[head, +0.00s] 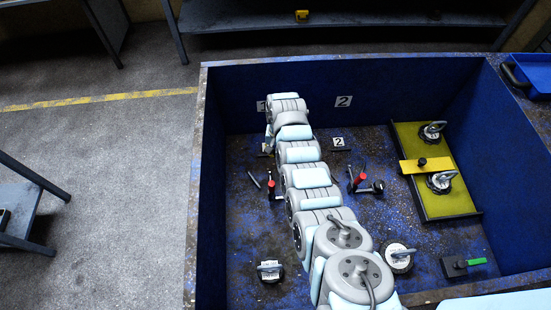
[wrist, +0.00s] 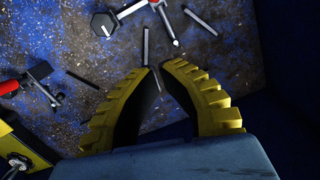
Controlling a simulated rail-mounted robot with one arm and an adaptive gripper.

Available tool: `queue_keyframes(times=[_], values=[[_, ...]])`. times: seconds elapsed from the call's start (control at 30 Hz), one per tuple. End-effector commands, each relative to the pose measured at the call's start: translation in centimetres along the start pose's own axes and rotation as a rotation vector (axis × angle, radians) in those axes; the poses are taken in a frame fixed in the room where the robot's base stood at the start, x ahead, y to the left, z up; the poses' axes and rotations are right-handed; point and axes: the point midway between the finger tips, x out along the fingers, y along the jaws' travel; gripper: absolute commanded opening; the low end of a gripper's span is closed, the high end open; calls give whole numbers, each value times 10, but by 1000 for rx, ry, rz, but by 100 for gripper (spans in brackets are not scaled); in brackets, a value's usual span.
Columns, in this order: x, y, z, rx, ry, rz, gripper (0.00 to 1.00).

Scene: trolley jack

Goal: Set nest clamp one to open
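Nest clamp one, by its red handle (head: 271,185), stands on the box floor just left of my arm, which partly hides it. I cannot tell whether the clamp is open or closed. My gripper (wrist: 156,68) has yellow toothed fingers with tips drawn close together, nothing visibly held. It is beyond the clamp near the back left corner, apart from it. In the head view my gripper (head: 268,141) is mostly hidden by my arm.
A second red-handled clamp (head: 361,181) stands right of my arm, by a "2" marker (head: 338,143). A yellow-green fixture plate (head: 450,203) lies further right. Blue box walls (head: 390,90) surround the floor.

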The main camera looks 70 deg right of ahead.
Motion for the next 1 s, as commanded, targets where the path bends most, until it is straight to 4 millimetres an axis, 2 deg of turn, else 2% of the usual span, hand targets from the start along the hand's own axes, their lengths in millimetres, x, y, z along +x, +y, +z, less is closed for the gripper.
queue_keyframes(times=[0.1,0.67,0.87,1.0], values=[[14,0,2,-1,-7,2,0],[63,1,0,-1,0,2,0],[91,1,0,-2,-1,3,0],[87,0,5,0,-1,-1,0]])
